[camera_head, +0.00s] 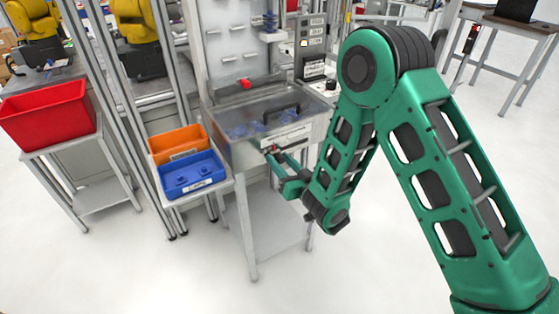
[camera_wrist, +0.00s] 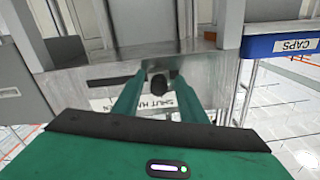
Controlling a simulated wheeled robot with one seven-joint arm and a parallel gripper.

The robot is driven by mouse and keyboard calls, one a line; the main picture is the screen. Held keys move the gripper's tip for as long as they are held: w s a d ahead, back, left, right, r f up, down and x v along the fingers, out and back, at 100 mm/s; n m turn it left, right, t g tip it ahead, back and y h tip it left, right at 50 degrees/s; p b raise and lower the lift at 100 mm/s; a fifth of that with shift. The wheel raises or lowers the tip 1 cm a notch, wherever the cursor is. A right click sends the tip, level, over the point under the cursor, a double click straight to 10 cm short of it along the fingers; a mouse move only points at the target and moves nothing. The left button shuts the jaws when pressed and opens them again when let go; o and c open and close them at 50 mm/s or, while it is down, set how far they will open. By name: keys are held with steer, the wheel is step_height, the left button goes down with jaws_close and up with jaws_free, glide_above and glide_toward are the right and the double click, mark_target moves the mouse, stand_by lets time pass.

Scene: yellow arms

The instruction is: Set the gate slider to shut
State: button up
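The gate slider's dark round knob (camera_wrist: 158,86) shows in the wrist view, in front of a metal panel with a dark slot (camera_wrist: 114,82) running left from it. A white label (camera_wrist: 168,104) reading SHUT and HA... lies by the knob, with SHUT on the right; its other end reads EN, and my finger hides the middle. My gripper (camera_wrist: 158,80) is open, its green fingers on either side of the knob with visible gaps. In the head view, my gripper (camera_head: 273,154) is at the front of the metal hopper (camera_head: 237,153); the knob is too small to make out there.
An orange bin (camera_head: 163,145) and a blue bin (camera_head: 191,177) stand left of the hopper; the blue bin, labelled CAPS, also shows in the wrist view (camera_wrist: 265,47). A red bin (camera_head: 45,112) is on a table at far left. Metal posts stand between. The front floor is clear.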

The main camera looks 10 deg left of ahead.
steer(key=v, duration=0.9)
steer(key=shift+s+d, duration=0.25)
steer(key=shift+s, duration=0.05)
